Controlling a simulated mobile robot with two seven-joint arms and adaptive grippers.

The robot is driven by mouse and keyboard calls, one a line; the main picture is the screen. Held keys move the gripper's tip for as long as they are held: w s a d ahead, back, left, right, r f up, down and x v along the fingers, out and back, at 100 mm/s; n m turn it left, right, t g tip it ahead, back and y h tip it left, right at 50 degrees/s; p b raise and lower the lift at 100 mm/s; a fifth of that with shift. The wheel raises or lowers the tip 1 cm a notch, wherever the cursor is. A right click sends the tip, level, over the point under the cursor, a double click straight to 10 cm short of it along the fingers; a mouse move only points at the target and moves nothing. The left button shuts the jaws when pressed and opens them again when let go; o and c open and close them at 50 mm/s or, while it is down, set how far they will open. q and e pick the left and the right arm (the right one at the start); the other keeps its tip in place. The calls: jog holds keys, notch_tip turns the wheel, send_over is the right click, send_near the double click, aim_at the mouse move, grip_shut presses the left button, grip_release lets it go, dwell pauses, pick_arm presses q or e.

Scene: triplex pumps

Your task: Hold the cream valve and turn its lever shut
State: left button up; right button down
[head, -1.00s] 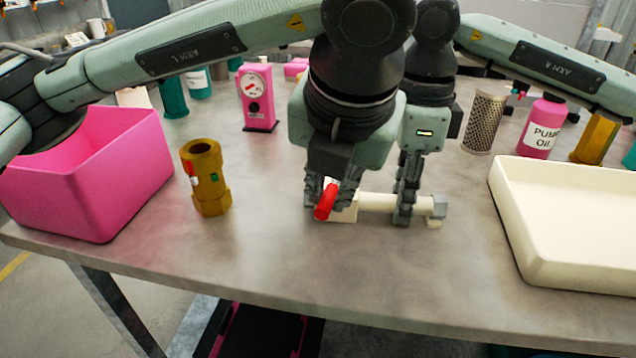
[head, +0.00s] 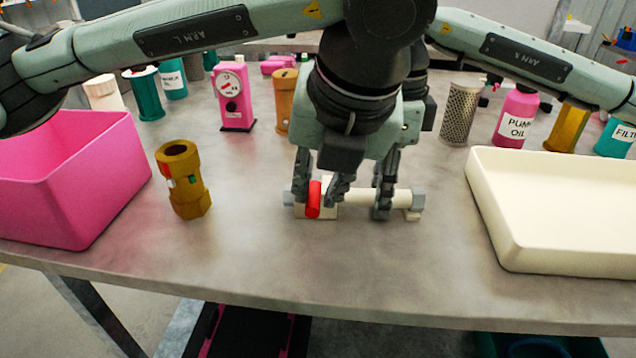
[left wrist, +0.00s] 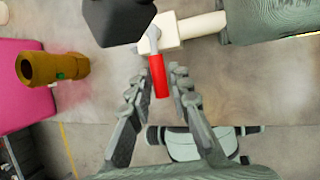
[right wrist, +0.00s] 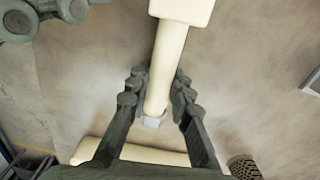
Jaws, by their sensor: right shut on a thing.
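The cream valve (head: 356,197) lies along the table in the head view, with grey ends and a red lever (head: 314,200) near its left end. My right gripper (head: 382,208) is shut across the valve's pipe near its right end; the right wrist view shows the pipe (right wrist: 168,55) between its fingers. My left gripper (head: 318,200) is over the lever, one finger on each side. In the left wrist view the red lever (left wrist: 158,76) points between the open fingers, with a small gap on both sides. Part of the valve body is hidden behind the left fingers.
A brass-coloured fitting (head: 184,180) stands left of the valve, beside a pink bin (head: 70,185). A cream tray (head: 560,255) is at the right. A pink gauge box (head: 234,95), a mesh cylinder (head: 460,112) and a pump oil bottle (head: 516,118) stand behind. The table's front is clear.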

pick_arm(q)
jog(key=shift+o, duration=1.4)
jog(key=v, duration=1.2)
pick_arm(e)
jog(key=c, duration=1.3)
grip_release()
